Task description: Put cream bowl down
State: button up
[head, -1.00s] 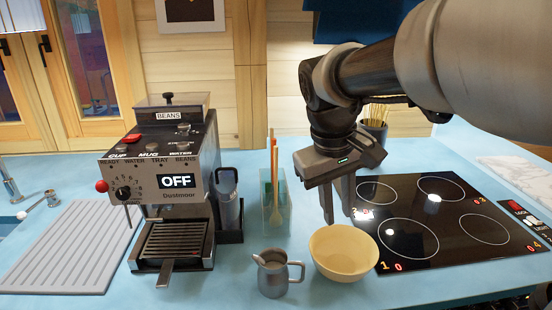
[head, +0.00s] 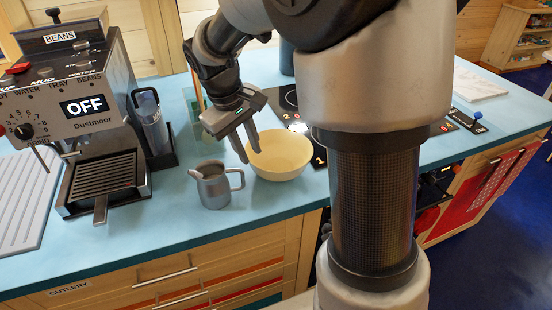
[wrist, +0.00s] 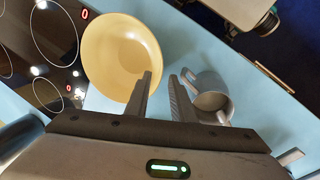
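The cream bowl (head: 283,160) is upright and looks to rest on the blue worktop, between the grey jug and the black hob. It also shows in the wrist view (wrist: 112,55), empty. My gripper (head: 250,157) points down at the bowl's left side, with its two fingers apart. In the wrist view my gripper (wrist: 160,84) has one finger overlapping the bowl's inside near the rim and the other outside, on the jug's side. I see nothing clamped between the fingers. Whether a finger touches the rim, I cannot tell.
The grey jug (head: 213,187) stands close left of the bowl. The black hob (wrist: 35,45) lies on the bowl's other side. The coffee machine (head: 100,125) stands further left. The worktop's front edge is near, with drawers (head: 170,280) below. Bare worktop lies left of the jug.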

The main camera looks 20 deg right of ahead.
aim_at(255, 163)
jog(key=shift+b+x, duration=0.45)
jog(key=shift+x, duration=2.25)
jog(key=shift+w+d, duration=0.1)
jog(key=shift+w, duration=0.05)
grip_shut()
jog(key=shift+r, duration=0.1)
